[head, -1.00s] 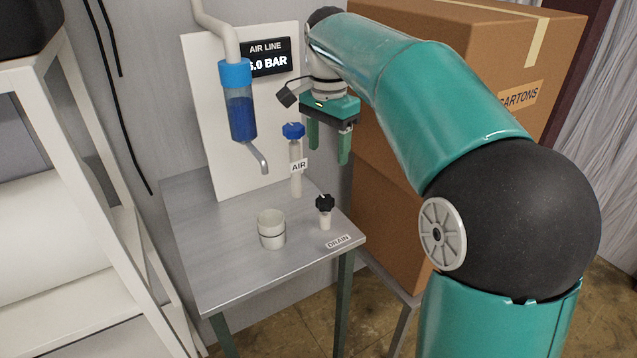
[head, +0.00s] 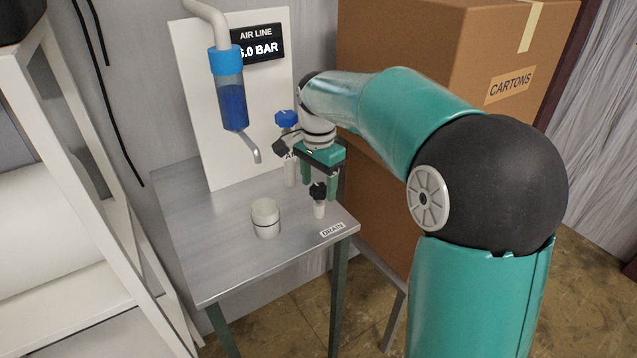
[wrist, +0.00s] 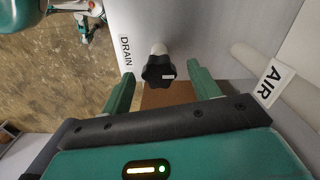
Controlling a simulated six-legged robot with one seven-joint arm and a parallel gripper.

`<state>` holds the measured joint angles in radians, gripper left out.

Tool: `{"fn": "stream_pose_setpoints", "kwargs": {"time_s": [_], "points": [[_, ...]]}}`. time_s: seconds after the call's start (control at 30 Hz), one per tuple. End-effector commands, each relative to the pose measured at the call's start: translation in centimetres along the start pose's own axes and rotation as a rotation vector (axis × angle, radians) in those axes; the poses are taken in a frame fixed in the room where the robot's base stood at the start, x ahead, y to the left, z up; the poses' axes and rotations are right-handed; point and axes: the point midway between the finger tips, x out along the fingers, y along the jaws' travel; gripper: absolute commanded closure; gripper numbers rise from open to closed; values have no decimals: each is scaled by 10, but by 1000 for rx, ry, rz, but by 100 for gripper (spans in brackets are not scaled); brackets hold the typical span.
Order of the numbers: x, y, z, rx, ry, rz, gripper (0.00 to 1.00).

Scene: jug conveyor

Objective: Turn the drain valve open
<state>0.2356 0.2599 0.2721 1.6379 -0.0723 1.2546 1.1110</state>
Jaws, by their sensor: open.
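The drain valve is a black lobed knob (head: 318,191) on a short pale stem, near the front right corner of the metal table, beside the DRAIN label (head: 333,229). My gripper (head: 320,189) is low over the table at the knob, its fingers pointing down. In the wrist view the black knob (wrist: 158,72) lies between and ahead of the two green fingertips, with a gap on either side. The fingers are apart and hold nothing. The head view does not show clearly whether a finger touches the knob.
The blue AIR knob (head: 286,118) stands just behind my wrist, its stem partly hidden. A white cup (head: 265,218) stands left of the drain knob. A blue filter bowl (head: 232,105) with a bent spout hangs above. Cartons (head: 440,60) stand right; a white shelf (head: 60,130) stands left.

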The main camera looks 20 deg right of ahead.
Motion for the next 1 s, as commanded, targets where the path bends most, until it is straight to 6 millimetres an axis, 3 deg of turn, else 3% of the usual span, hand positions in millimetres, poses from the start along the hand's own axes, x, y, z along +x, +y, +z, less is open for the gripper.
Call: {"fn": "stream_pose_setpoints", "kwargs": {"time_s": [0.37,0.5,0.6,1.0], "points": [[6,-1,-1,0,1,-1,41],[6,-1,-1,0,1,-1,68],[6,-1,-1,0,1,-1,84],[7,0,-2,-57,2,0,84]]}}
